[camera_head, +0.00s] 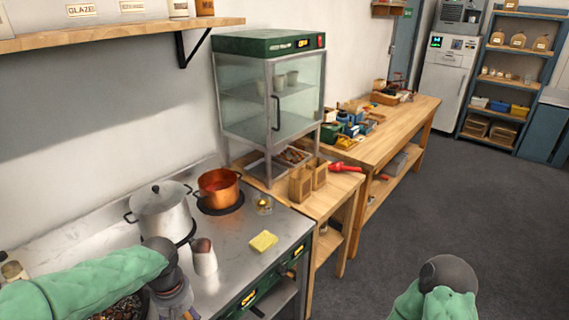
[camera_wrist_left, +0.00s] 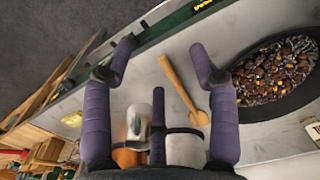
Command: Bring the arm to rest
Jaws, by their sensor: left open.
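My left arm comes in from the left in the head view, its gripper (camera_head: 174,298) low over the front of the stove. In the left wrist view the purple fingers of this gripper (camera_wrist_left: 164,52) are spread wide with nothing between them. A wooden-handled tool (camera_wrist_left: 181,86) lies on the metal stovetop beyond and below the fingers. A dark pan of roasted chestnuts (camera_wrist_left: 275,72) is beside the gripper; it is partly hidden by the arm in the head view (camera_head: 122,306). At the lower right of the head view only part of my right arm shows, its gripper out of sight.
A lidded steel pot (camera_head: 160,208), copper pot (camera_head: 218,188), white-bodied shaker (camera_head: 204,257) and yellow sponge (camera_head: 263,241) stand on the stove. Floor at right is clear.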

